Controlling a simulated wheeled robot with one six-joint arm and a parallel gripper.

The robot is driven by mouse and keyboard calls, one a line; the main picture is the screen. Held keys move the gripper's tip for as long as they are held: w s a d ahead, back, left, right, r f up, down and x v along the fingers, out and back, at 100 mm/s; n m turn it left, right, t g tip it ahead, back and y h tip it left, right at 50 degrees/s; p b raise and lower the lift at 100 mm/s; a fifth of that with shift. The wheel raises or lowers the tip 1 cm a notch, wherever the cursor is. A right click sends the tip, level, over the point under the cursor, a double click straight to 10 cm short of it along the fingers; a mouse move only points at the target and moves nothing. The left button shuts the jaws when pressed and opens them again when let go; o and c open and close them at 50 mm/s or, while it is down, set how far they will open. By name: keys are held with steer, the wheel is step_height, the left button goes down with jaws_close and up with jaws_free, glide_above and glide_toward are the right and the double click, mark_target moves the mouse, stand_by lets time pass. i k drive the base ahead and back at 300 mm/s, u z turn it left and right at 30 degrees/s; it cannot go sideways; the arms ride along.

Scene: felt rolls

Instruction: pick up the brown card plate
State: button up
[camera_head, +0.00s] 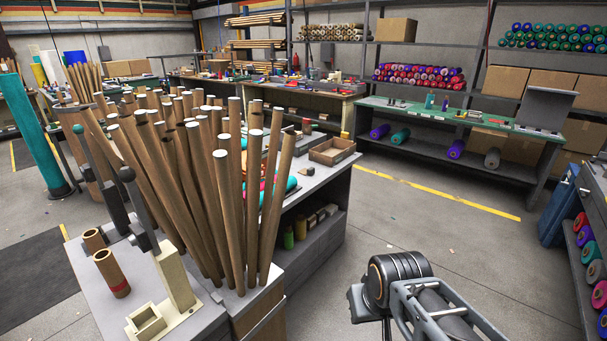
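I cannot pick out the brown card plate for certain. A small flat brown piece (489,132) lies on the green-topped bench (400,109) at the back right; it is too small to tell whether it is the plate. My arm enters at the bottom right, with a black ribbed joint and grey links, over the open floor in front of the benches. The fingers of my gripper do not show.
Many brown card tubes (200,190) stand and lean in a bunch on the near left bench. Beside them are two short tubes and a cream stand (175,280). An open brown tray (332,151) sits on the bench behind. The floor (400,225) in the middle is clear.

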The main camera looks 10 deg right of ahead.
mark_target(309, 172)
steer(key=z, duration=0.45)
steer(key=i, duration=1.75)
steer(key=u, duration=0.55)
steer(key=i, duration=1)
steer(key=u, duration=0.65)
